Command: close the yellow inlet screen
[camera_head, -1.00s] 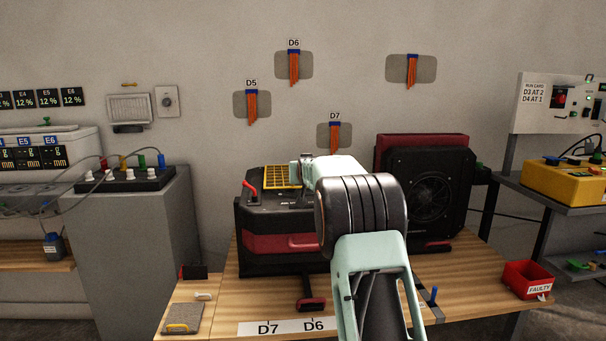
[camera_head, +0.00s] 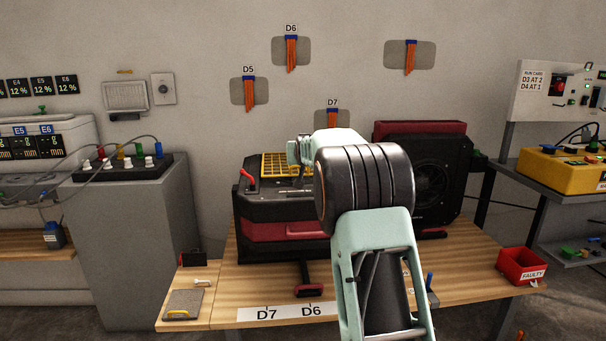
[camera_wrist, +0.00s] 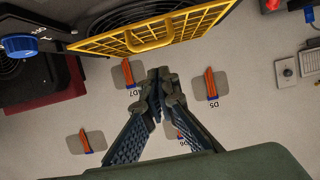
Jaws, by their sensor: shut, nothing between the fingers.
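The yellow inlet screen (camera_head: 274,165) is a yellow grid panel standing raised at the back of the black and red machine (camera_head: 250,210). In the wrist view the yellow screen (camera_wrist: 190,30) crosses the top of the picture, with a yellow handle on its near edge and a dark round grille behind it. My gripper (camera_wrist: 160,75) is shut and empty, its fingertips just below the screen's handle in the wrist view. I cannot tell whether they touch the screen.
A black fan unit (camera_head: 430,185) stands right of the machine on the wooden table (camera_head: 465,255). A red FAULTY bin (camera_head: 521,266) is at the table's right. A blue knob (camera_wrist: 18,46) shows in the wrist view. Orange brushes hang on the wall.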

